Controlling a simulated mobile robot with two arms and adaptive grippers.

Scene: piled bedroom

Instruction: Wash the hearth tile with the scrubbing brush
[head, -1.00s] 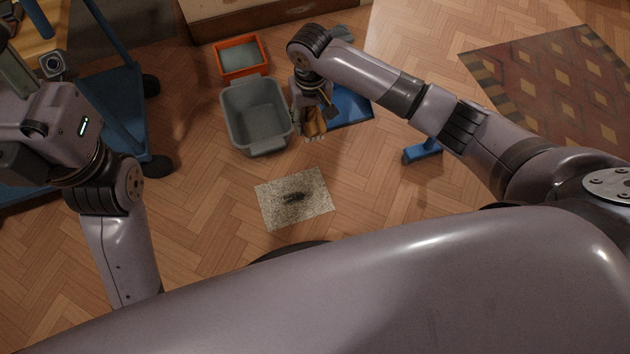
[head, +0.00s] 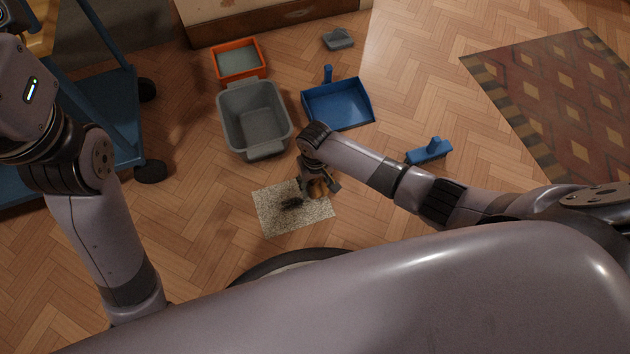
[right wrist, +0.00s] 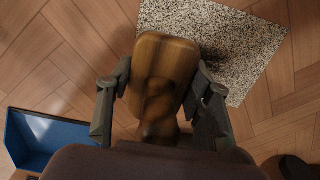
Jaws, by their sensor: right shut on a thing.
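The hearth tile (head: 275,219) is a pale speckled rectangle on the floor in the head view, with a dark smudge (head: 291,203) near its middle. It also shows at the top of the right wrist view (right wrist: 250,38). My right gripper (head: 320,189) is over the tile's right edge. It is shut on the wooden scrubbing brush (right wrist: 162,75), whose brown back faces the wrist camera. The bristles are hidden, so I cannot tell whether they touch the tile. My left arm is at the left of the head view; its fingers are out of the frame.
A grey tub (head: 222,120) and an orange-red tray (head: 216,66) with pale contents stand behind the tile. A blue dustpan (head: 340,103), a blue brush (head: 429,152) and a grey item (head: 338,39) lie on the floor. A blue cart (head: 105,118) stands left; a patterned rug (head: 560,95) lies right.

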